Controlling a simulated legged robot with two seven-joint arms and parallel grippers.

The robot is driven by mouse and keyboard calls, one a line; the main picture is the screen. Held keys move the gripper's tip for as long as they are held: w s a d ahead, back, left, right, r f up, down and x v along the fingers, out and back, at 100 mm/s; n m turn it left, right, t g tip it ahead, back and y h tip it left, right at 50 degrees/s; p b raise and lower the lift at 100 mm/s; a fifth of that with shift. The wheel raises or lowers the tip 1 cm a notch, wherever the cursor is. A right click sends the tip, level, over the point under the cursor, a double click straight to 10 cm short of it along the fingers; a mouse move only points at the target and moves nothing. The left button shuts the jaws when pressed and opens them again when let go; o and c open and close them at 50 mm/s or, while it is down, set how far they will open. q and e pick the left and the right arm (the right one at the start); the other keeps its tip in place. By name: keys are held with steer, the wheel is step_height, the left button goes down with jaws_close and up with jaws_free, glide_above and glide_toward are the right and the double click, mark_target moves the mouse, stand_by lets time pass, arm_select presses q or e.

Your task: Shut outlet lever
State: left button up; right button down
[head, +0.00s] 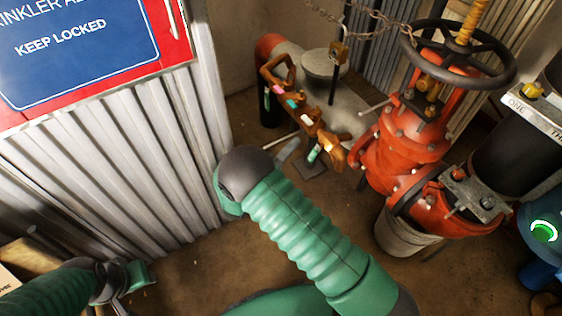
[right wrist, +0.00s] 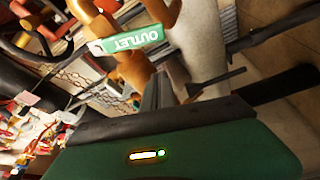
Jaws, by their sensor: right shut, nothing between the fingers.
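The outlet lever carries a green tag lettered OUTLET (right wrist: 130,39), which shows in the right wrist view across the orange-brown valve parts. In the head view, the orange-brown valve assembly (head: 283,80) stands at the back centre with several coloured tags; the lettering is too small to read there. My right gripper (right wrist: 158,92) is shut and empty, its fingers just below the OUTLET tag in the picture; contact cannot be judged.
A red valve (head: 400,150) with a black handwheel (head: 458,52) stands to the right, above a grey bucket (head: 402,238). A chain (head: 345,28) hangs at the top. A corrugated metal panel (head: 110,165) with a sign closes off the left. Bare floor (head: 190,275) lies between.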

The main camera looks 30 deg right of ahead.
mark_target(309, 158)
steer(key=s, duration=0.2)
steer(key=s+f+b, duration=0.1)
steer(key=shift+s+d+f, duration=0.1)
steer(key=shift+s+d, duration=0.25)
steer(key=s+n+p, duration=0.1)
steer(key=p, duration=0.2)
steer(key=n+y+p, duration=0.1)
steer(key=n+p, duration=0.1)
steer(key=p, duration=0.2)
steer(key=shift+s, duration=0.4)
steer(key=shift+s+d+f+p, duration=0.1)
steer(key=shift+f+p, duration=0.1)
steer(key=shift+p, duration=0.15)
steer(key=shift+f+n, duration=0.25)
steer(key=shift+n, duration=0.05)
